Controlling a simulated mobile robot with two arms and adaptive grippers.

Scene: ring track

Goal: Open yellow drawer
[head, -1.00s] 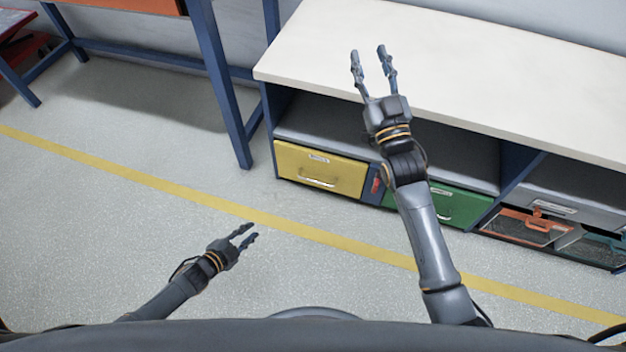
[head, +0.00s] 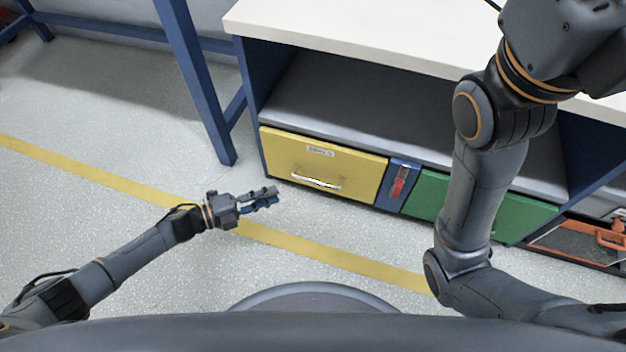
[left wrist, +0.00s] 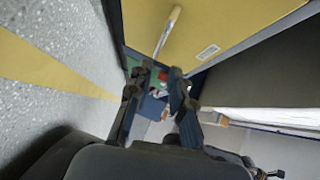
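The yellow drawer (head: 345,172) is at the left end of the low bench and looks closed, its front in line with the cabinet. It has a silver bar handle (head: 316,182) and a white label above it. My left gripper (head: 272,197) is in front of and just left of the drawer, apart from the handle. In the left wrist view, the yellow drawer (left wrist: 225,22) and its handle (left wrist: 167,32) lie beyond the fingers (left wrist: 158,80), which are spread with nothing between them. My right arm fills the right side of the head view; its fingers are out of frame.
A blue panel with a red item (head: 398,186) separates the yellow drawer from the green drawer (head: 427,192). An orange-handled bin (head: 610,238) is at far right. A blue table leg (head: 200,95) stands left of the bench. Floor before the drawers is clear.

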